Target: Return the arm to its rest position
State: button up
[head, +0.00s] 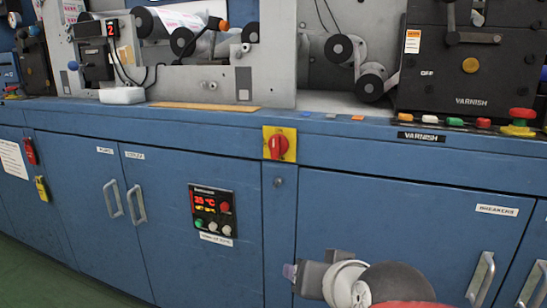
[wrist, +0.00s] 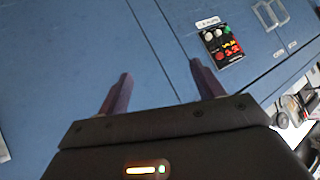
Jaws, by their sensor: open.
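My gripper (head: 289,271) shows low in the head view, right of centre, in front of the blue cabinet doors. Its fingers point left in the picture, and part of my arm shows behind it to the right. In the wrist view my gripper (wrist: 160,74) has its two dark fingers spread wide apart with nothing between them. I cannot tell the exact gap between the fingertips and the cabinet.
A small control panel (head: 212,212) with a red display sits on the cabinet (head: 340,200), left of my gripper. A red rotary switch (head: 278,146) on a yellow plate is above. Door handles (head: 481,278) stick out at the right. Green floor (head: 30,275) shows at lower left.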

jog(key=s+d+f+n+g+h, duration=0.1)
jog(key=s+d+f+g+h, duration=0.3)
jog(key=s+d+f, duration=0.5)
notch_tip(320, 180, up, 14)
jog(key=y+p, duration=0.1)
jog(key=p, duration=1.1)
jog(key=shift+s+a+f+g+p, duration=0.25)
jog(key=shift+s+g+p, duration=0.05)
jog(key=shift+d, duration=0.1)
